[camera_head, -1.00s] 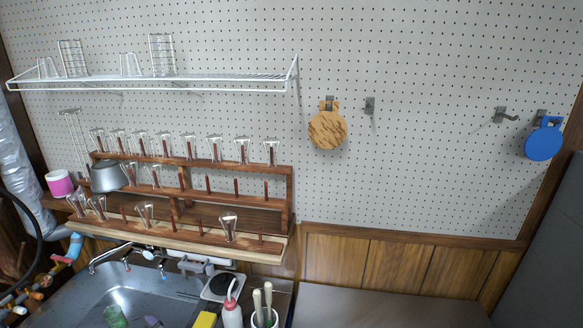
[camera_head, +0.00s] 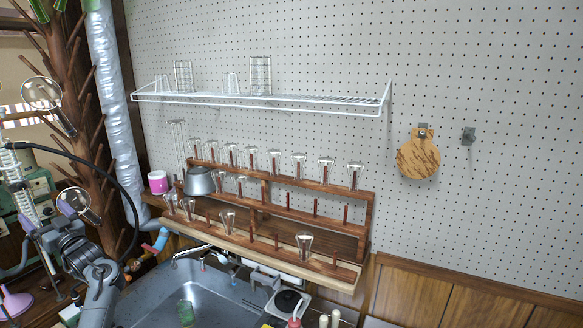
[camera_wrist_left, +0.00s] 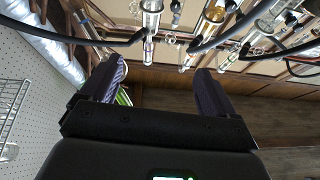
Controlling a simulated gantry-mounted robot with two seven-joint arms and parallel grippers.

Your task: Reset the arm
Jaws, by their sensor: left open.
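My left gripper (camera_head: 47,215) is at the lower left of the head view, left of the sink, with its arm rising from the bottom edge. In the left wrist view its two dark fingers (camera_wrist_left: 158,78) stand wide apart with nothing between them. Glassware clamped in the reflux rig (camera_wrist_left: 151,20) shows beyond the fingertips in that view, seen at a steep angle. My right gripper is in neither view.
A silver duct (camera_head: 112,110) and a black hose (camera_head: 95,163) are near my left arm. A wooden rack (camera_head: 368,225) with several glass flasks stands behind the sink (camera_head: 225,296). A wire shelf (camera_head: 330,100) and a round wooden board (camera_head: 418,158) are on the pegboard.

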